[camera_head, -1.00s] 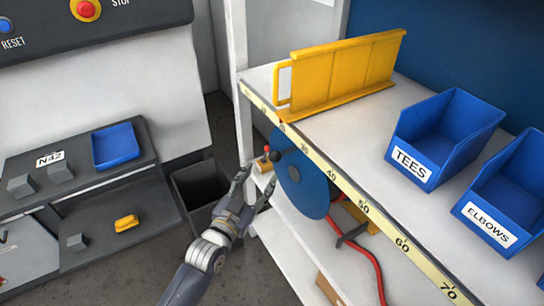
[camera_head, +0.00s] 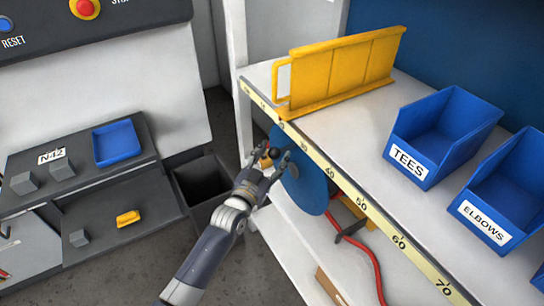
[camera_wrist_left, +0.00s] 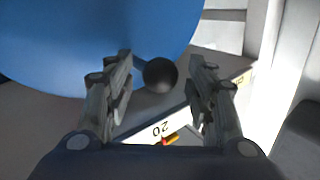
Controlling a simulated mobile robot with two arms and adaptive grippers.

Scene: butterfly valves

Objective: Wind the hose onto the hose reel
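The blue hose reel (camera_head: 306,186) is mounted under the front edge of the workbench. Its black round crank knob (camera_head: 273,153) shows in front of the disc, and in the left wrist view the knob (camera_wrist_left: 160,75) lies between my fingers. My left gripper (camera_head: 268,158) is open around the knob; in the left wrist view its fingertips (camera_wrist_left: 160,62) stand apart on either side, with gaps to the knob. The red hose (camera_head: 372,262) runs from behind the reel down over the lower shelf. My right gripper is not in view.
The bench edge carries a yellow measuring scale (camera_head: 362,204) just above the reel. A yellow rack (camera_head: 345,70) and blue bins (camera_head: 440,135) stand on top. A dark open bin (camera_head: 203,180) is on the floor left of my arm.

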